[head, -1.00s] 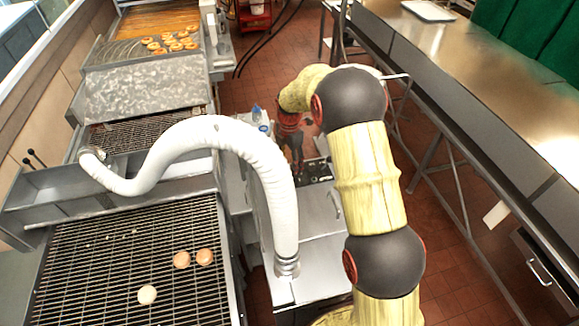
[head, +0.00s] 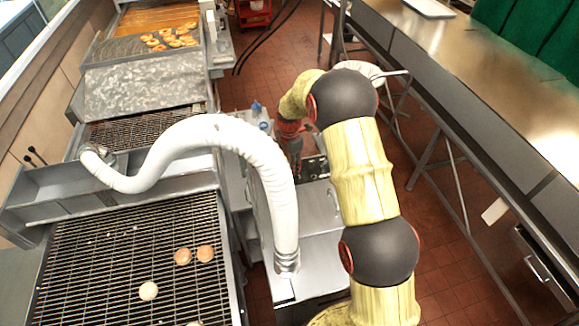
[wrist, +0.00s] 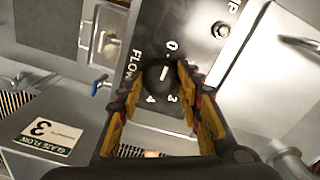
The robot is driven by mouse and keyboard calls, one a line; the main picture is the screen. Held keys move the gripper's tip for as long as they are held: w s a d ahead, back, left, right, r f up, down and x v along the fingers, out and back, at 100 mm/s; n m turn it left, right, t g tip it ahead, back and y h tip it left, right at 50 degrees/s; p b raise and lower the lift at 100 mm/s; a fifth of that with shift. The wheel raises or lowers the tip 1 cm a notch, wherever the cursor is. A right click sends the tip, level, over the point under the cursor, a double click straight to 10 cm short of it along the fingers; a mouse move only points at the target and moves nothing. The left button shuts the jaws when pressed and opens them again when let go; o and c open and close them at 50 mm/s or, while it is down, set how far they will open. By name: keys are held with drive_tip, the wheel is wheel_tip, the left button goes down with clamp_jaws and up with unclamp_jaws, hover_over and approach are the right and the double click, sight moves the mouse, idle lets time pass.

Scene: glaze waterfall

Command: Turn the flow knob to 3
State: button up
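The flow knob (wrist: 157,76) is a round black knob with a white line, on a dark panel (wrist: 200,30) in the wrist view. Its line appears to point toward the 0. The marks 0, 3 and 4 and the word FLOW show around it. My gripper (wrist: 159,78) has one finger on each side of the knob, apart; I cannot tell whether either touches it. A card (wrist: 50,138) reading GLAZE FLOW and 3 lies at the lower left. In the head view my gripper (head: 294,160) is small, and the knob is hidden.
A white hose (head: 270,180) arches left of my arm, over the wire conveyor (head: 110,250) with pale rounds. A steel bench (head: 480,90) runs along the right. A blue valve handle (wrist: 101,84) sits left of the fingers.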

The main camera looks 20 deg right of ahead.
drive_tip(key=c, duration=0.6)
